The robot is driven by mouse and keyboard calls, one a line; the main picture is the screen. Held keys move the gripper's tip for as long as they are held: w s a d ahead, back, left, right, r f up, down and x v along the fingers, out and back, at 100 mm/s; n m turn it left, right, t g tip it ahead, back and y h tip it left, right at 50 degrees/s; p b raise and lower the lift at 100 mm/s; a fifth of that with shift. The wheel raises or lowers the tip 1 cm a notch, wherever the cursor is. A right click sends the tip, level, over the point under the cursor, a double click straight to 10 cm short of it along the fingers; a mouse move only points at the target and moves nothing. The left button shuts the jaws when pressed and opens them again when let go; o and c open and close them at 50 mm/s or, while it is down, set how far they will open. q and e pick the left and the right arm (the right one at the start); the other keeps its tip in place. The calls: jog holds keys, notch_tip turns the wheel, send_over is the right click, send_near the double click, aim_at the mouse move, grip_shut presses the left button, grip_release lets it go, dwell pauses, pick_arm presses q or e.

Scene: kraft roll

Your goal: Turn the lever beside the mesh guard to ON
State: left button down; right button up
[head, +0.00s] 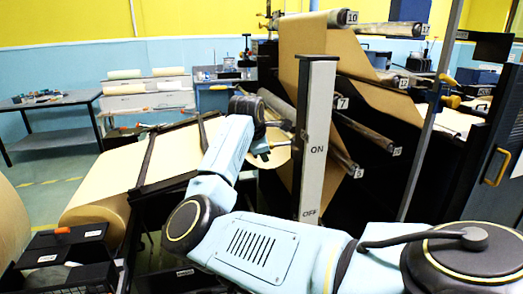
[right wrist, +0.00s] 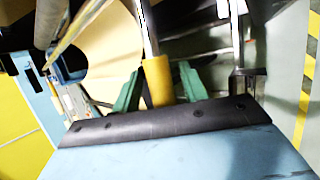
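The white upright panel (head: 316,185) shows ON at mid height and OFF near its foot. A lever with a yellow grip (right wrist: 157,80) and a metal rod shows in the right wrist view. My right gripper (right wrist: 160,78) has its green fingers on both sides of this grip. Whether they press on it is unclear. In the head view my right arm reaches across the front, and its hand is just left of the panel, partly hidden. I cannot make out the lever or a mesh guard in the head view. My left gripper is out of view.
Brown paper (head: 300,72) runs over numbered rollers behind the panel. A dark door with a yellow handle (head: 494,168) stands at the right. Black bins (head: 66,250) and a paper roll are at the lower left. A grey table (head: 60,103) stands farther back.

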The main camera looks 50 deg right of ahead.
jog(key=shift+a+f, duration=0.1)
jog(key=shift+a, duration=0.1)
jog(key=b+v, duration=0.1)
jog(key=v, duration=1.2)
